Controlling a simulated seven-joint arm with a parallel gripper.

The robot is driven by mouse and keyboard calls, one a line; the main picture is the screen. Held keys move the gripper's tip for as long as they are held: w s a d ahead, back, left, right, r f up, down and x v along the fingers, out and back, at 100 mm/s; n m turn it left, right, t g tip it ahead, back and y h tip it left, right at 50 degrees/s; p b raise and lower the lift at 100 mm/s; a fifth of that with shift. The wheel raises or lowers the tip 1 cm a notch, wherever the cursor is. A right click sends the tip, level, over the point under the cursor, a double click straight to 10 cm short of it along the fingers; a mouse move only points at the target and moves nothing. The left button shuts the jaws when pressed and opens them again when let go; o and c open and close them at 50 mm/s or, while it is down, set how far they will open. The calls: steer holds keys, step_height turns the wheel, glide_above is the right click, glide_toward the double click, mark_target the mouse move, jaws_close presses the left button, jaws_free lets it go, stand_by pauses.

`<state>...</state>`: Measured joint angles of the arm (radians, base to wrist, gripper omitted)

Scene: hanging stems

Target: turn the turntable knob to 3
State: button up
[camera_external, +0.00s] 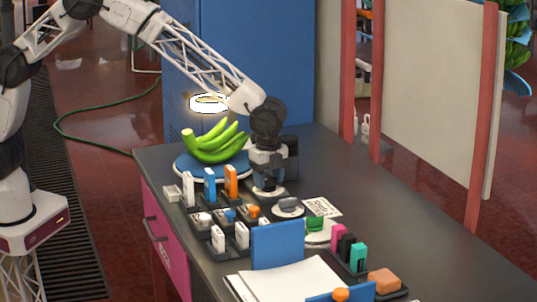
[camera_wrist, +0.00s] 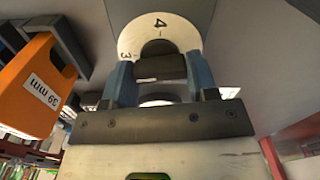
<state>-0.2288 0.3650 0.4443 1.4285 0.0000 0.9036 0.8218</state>
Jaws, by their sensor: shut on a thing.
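The turntable (camera_external: 183,171) is a round blue-topped disc bearing a bunch of green bananas (camera_external: 214,146). Its knob (camera_wrist: 160,67) is a dark grip bar on a round white dial (camera_wrist: 132,38). In the wrist view the dial's 4 is at the top and the 3 at the left; other marks are hidden. My gripper (camera_wrist: 160,82) points down at the bench, its two blue-grey fingers closed on either side of the knob. In the external view my gripper (camera_external: 268,186) stands right of the turntable and hides most of the knob. The pointer direction cannot be told.
Left of the knob, small racks hold white, blue and orange blocks; the orange block (camera_wrist: 38,85) is close to my gripper. A blue upright panel (camera_external: 277,245), papers (camera_external: 290,281) and coloured blocks stand nearer the front. The bench's right side (camera_external: 400,225) is clear.

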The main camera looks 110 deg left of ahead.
mark_target(268, 179)
steer(key=shift+m, duration=1)
steer(key=o, duration=0.9)
steer(key=shift+r, duration=0.1)
steer(key=shift+r, duration=3.85)
